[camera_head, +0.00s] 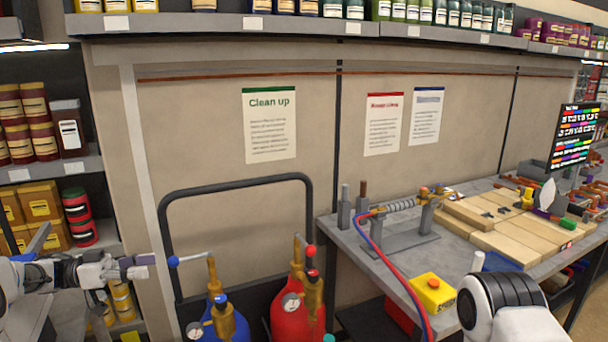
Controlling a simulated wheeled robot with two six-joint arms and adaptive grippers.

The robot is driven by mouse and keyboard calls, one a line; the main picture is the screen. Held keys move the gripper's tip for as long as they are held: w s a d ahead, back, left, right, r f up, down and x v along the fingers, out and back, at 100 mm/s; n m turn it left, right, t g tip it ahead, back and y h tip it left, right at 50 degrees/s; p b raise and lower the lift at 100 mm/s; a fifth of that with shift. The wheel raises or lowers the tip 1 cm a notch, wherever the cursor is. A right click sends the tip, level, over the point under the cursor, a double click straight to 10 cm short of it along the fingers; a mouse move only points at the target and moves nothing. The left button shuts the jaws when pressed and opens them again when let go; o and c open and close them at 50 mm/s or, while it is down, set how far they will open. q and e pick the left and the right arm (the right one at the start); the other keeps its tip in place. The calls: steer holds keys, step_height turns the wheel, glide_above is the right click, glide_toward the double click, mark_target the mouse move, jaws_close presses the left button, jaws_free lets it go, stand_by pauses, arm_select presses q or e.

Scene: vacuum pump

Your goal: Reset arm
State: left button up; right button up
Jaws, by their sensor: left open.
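My left arm comes in from the left edge, and its gripper (142,264) is open and empty, pointing right. It is in front of the shelves and a little left of the blue ball-ended lever (173,261) on the blue cylinder (212,326). I cannot tell the exact gap in depth between them. Part of my right arm, a white and black joint, shows at the lower right in front of the workbench. My right gripper is out of the picture.
A red cylinder (286,318) with brass valve and gauge stands beside the blue one, before a dark cart handle (238,181). The workbench (388,267) holds a torch with red and blue hoses, a yellow box (434,294) and wooden boards (513,243). Shelves with cans (80,207) stand left.

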arm_select(q)
steer(key=w+d+f+n+t+y, duration=0.35)
steer(key=d+f+n+t, duration=0.4)
steer(key=f, duration=0.25)
steer(key=s+d+f+n+y, duration=0.35)
steer(key=s+f, duration=0.25)
steer(key=f, duration=0.3)
steer(key=s+d+f+n+y, duration=0.2)
steer(key=s+f+y, duration=0.3)
steer(key=f, duration=0.5)
steer(key=s+a+f+g+y, duration=0.15)
steer(key=s+g, duration=0.25)
steer(key=s, duration=0.7)
steer(key=s+f+g+y, duration=0.2)
steer(key=s+f+g, duration=0.15)
steer(key=s, duration=0.85)
steer(key=s+a+f+g+y, duration=0.15)
steer(key=s+g, duration=0.25)
steer(key=s, duration=0.7)
step_height(320, 180, down, 10)
steer(key=b, duration=1)
steer(key=shift+w+r+n+y, duration=0.2)
steer(key=shift+n+y, duration=0.1)
steer(key=shift+y, duration=0.1)
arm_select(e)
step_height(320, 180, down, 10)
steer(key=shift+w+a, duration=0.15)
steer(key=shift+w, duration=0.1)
